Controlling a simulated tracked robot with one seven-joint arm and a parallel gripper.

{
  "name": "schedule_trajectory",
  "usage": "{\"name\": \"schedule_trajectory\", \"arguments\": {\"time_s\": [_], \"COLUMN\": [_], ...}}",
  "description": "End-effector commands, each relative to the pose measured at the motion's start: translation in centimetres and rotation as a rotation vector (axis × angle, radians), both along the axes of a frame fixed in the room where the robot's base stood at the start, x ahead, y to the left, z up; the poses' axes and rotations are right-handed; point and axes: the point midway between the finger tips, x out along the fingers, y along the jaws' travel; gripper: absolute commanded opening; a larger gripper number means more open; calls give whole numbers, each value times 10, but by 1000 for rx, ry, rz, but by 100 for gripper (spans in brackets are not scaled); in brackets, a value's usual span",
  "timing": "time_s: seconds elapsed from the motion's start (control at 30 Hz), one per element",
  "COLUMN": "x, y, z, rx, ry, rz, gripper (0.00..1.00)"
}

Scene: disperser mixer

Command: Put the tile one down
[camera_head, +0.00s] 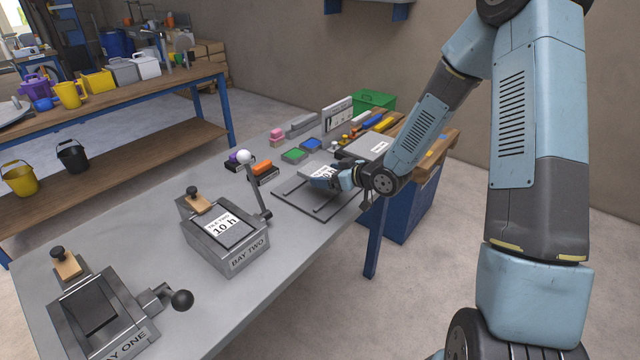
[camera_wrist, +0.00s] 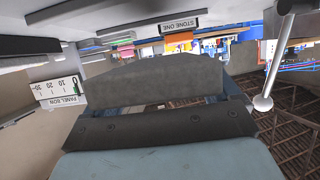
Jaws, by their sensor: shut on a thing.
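My gripper (camera_head: 338,178) is shut on a pale grey tile (camera_head: 317,171) with a white, black-lettered label in the head view. The lettering is too small to read there. The tile is tilted and held over a flat grey rack (camera_head: 298,202) with raised bars on the bench. Whether the tile touches the rack cannot be told. My gripper covers the tile's right end. Bay One (camera_head: 98,318) stands at the front left with a dark, empty-looking recess. Bay Two (camera_head: 236,252) holds a dark tile labelled "TILE TWO 10 h" (camera_head: 222,226).
A lever with a white knob (camera_head: 245,157) stands left of the rack. An orange-topped block (camera_head: 262,167), blue and green pads (camera_head: 294,155) and a grey box (camera_head: 364,147) lie around it. The bench front near Bay Two (camera_head: 262,295) is clear.

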Motion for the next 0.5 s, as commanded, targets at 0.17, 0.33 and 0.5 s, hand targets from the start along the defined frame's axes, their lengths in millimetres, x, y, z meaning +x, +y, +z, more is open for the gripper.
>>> {"name": "schedule_trajectory", "arguments": {"time_s": [0.17,0.33,0.5], "x": [4,4,4], "y": [0,7,8], "z": [-13,-19,-36], "rx": [1,1,2], "ry": [0,-1,2], "rz": [1,12,14], "gripper": [37,37,37]}}
